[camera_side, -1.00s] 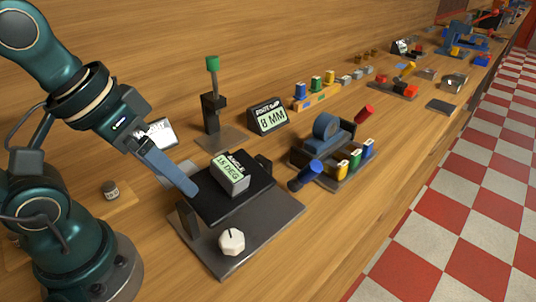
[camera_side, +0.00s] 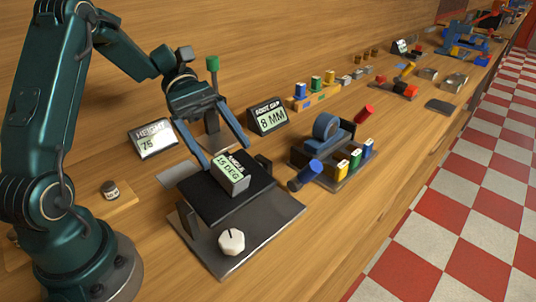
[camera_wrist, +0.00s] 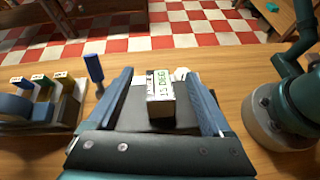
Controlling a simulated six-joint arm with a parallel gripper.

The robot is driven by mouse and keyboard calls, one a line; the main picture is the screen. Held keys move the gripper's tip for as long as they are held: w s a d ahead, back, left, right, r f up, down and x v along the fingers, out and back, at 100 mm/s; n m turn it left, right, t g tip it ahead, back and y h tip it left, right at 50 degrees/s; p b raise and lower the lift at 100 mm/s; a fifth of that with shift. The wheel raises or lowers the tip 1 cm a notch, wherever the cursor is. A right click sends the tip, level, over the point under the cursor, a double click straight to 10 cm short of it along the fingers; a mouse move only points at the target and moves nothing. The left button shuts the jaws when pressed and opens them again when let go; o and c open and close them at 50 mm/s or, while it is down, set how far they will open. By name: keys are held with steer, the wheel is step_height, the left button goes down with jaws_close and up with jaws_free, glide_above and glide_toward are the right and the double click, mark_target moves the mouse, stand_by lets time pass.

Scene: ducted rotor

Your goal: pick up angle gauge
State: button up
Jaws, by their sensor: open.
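The angle gauge (camera_side: 231,174) is a small grey block with a pale face reading "ANGLE 15 DEG". It rests on a black plate (camera_side: 219,207) of a dark fixture in the side view. My gripper (camera_side: 224,149) is open and empty, its two blue fingers spread behind and above the gauge, pointing down toward it. In the wrist view the gauge (camera_wrist: 160,97) stands between the open fingers of my gripper (camera_wrist: 166,90), apart from both. The gauge's far sides are hidden in each view.
A white knob (camera_side: 231,241) sits at the fixture's front. Signs reading "HEIGHT 75" (camera_side: 153,138) and "8 MM" (camera_side: 268,116) stand behind. A blue roll with colored blocks (camera_side: 327,130) lies to the right.

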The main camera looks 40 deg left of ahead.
mark_target(219, 155)
steer(key=shift+w+a+f+n+t+h, duration=0.15)
steer(key=shift+a+f+n+t+h, duration=0.25)
steer(key=shift+a+f+n, duration=0.6)
steer(key=shift+a+f, duration=0.3)
steer(key=shift+f, duration=0.35)
steer(key=shift+x, duration=2.45)
jaws_close()
